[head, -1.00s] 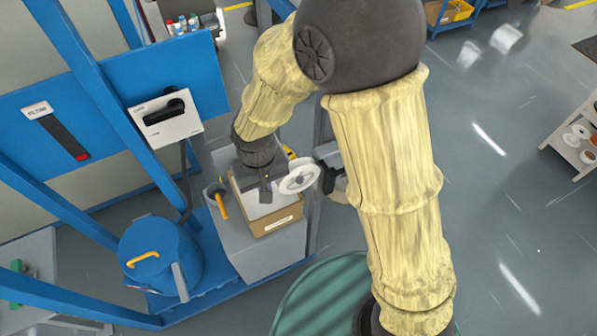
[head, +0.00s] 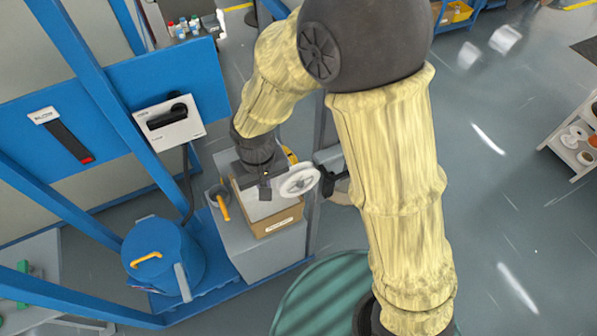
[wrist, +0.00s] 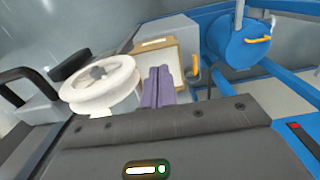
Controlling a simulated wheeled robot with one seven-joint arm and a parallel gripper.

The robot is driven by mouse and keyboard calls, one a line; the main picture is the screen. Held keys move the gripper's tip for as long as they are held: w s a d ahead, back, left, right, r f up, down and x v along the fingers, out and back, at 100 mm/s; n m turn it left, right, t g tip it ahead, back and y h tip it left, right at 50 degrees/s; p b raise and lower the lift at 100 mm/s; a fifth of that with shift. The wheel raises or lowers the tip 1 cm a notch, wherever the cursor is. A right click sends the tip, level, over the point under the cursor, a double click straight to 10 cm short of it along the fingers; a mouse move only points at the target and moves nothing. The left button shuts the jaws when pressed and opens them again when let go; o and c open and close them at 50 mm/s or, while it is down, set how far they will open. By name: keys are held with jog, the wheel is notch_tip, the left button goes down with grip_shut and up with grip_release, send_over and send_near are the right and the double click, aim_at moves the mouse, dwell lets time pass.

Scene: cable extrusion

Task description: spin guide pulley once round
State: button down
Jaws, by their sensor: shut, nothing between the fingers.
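The guide pulley (head: 299,181) is a white spoked wheel on a dark bracket at the right side of the grey cabinet. It also shows in the wrist view (wrist: 101,84), large, just left of my fingers. My gripper (head: 265,192) is above the cardboard box, close to the left of the pulley. In the wrist view my gripper (wrist: 158,86) has its two fingers together with nothing between them. I cannot tell whether the fingers touch the pulley rim.
An open cardboard box (head: 277,223) sits on the grey cabinet (head: 268,257) below my gripper. A yellow-handled tool (head: 222,207) stands left of the box. A blue drum (head: 163,262) and blue frame posts are at the left. A green round surface (head: 318,296) is in front.

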notch_tip(320, 180, up, 5)
jog(key=p, duration=0.3)
jog(key=shift+d, duration=0.1)
dwell(0.3)
jog(key=w+d+m+t+b, duration=0.1)
jog(key=d+m+b, duration=0.5)
jog(key=d, duration=2)
jog(key=shift+w+d+r+t, duration=0.15)
jog(key=shift+d+r+t, duration=0.1)
jog(key=shift+t, duration=0.55)
